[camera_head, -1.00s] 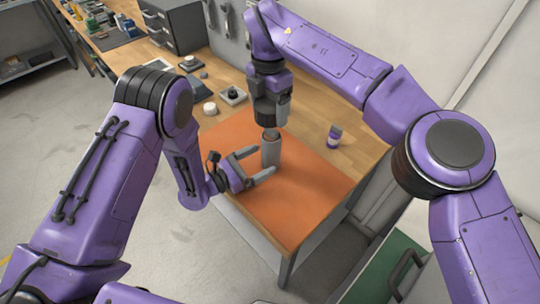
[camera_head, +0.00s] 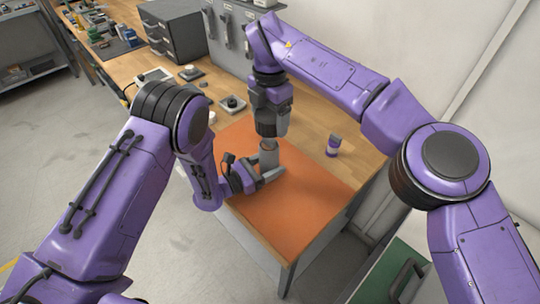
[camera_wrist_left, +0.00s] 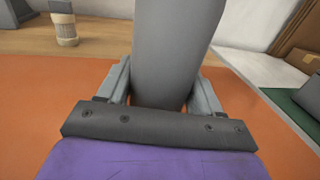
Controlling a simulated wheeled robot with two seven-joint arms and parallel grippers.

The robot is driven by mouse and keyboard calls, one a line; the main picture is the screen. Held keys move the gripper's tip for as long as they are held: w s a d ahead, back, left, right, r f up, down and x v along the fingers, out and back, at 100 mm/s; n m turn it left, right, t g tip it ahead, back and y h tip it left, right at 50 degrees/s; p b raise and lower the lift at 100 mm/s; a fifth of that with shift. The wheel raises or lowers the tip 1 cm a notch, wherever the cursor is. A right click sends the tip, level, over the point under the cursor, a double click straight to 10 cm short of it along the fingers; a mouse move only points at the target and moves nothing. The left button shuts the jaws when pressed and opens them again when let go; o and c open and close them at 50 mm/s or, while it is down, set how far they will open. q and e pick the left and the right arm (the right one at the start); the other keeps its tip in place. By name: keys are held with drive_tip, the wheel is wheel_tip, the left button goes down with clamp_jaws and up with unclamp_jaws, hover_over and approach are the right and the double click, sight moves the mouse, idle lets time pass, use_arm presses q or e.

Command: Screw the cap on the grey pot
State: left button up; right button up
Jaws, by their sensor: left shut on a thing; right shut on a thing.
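The grey pot (camera_head: 269,156) stands upright at the far part of the orange mat (camera_head: 300,205). My left gripper (camera_head: 272,166) is shut around its sides, low down, from the left. In the left wrist view the smooth grey body of the pot (camera_wrist_left: 176,50) fills the space between the two fingers (camera_wrist_left: 162,95); its top is out of that view. My right gripper (camera_head: 268,140) points straight down over the pot's top and is shut on the cap, which its fingers mostly hide. I cannot tell how the cap sits on the rim.
A small tray with a black knob (camera_head: 233,103) lies behind the grippers. Grey drawers (camera_head: 170,30) stand farther back. The front of the mat is clear.

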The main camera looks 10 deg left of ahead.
sight(269, 160)
wheel_tip(269, 160, down, 4)
drive_tip(key=shift+w+f, duration=0.1)
drive_tip(key=shift+f, duration=0.05)
drive_tip(key=shift+a, duration=0.1)
idle(0.4)
drive_tip(key=shift+f, duration=0.8)
drive_tip(key=shift+f, duration=0.55)
